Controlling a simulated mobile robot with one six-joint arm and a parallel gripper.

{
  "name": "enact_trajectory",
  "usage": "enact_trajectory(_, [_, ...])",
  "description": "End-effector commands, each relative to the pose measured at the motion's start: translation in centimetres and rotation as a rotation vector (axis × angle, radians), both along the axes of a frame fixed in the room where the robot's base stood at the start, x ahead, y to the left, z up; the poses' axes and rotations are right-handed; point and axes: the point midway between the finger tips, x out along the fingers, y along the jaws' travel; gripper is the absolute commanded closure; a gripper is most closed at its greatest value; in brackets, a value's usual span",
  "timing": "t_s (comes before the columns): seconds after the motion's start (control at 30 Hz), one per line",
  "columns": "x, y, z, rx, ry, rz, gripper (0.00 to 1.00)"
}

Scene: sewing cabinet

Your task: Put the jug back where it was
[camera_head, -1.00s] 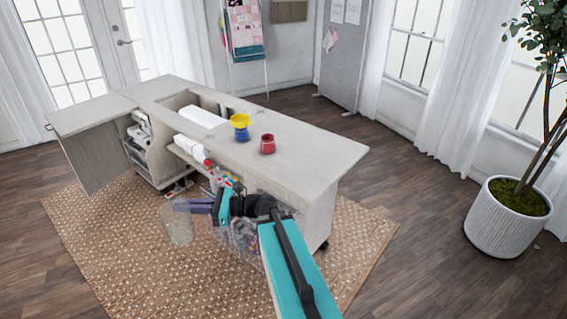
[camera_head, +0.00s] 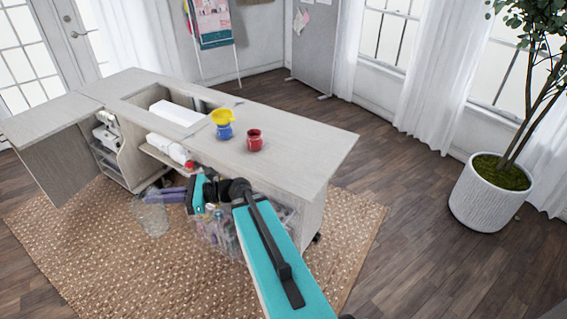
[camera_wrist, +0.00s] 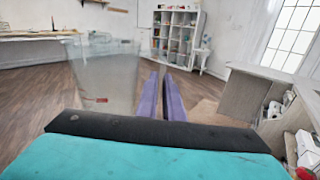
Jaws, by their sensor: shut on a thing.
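The jug (camera_head: 152,218) is clear and see-through, and shows faintly over the woven rug in the head view. In the wrist view the jug (camera_wrist: 105,78) stands large and looks upright, to the left of the purple fingers, with a small red mark low on it. My gripper (camera_head: 168,196) is shut on the jug, in front of the open side of the sewing cabinet (camera_head: 300,150). The purple fingers (camera_wrist: 172,98) lie close together in the wrist view. The exact grip point on the jug is hard to make out.
A red cup (camera_head: 255,141) and a yellow piece (camera_head: 221,117) over a blue one (camera_head: 225,132) stand on the cabinet top. A clear bin (camera_head: 225,235) of coloured items sits below, partly behind my arm. The rug (camera_head: 120,270) is open at the left front.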

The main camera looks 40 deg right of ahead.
Motion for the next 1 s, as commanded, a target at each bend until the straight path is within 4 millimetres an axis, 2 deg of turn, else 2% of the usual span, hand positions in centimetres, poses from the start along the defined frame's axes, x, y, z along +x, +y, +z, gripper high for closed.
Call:
enact_trajectory(0.37, [0.0,0.7,0.0,0.000,0.000,0.009,1.00])
enact_trajectory(0.57, [0.3,-0.9,-0.2,0.001,-0.003,-0.033,1.00])
enact_trajectory(0.67, [0.7,-3.0,-0.4,0.003,-0.007,-0.087,1.00])
enact_trajectory(0.77, [1.0,-6.0,-0.8,0.004,-0.011,-0.164,1.00])
enact_trajectory(1.0, [1.1,-15.2,-1.8,0.005,-0.021,-0.392,1.00])
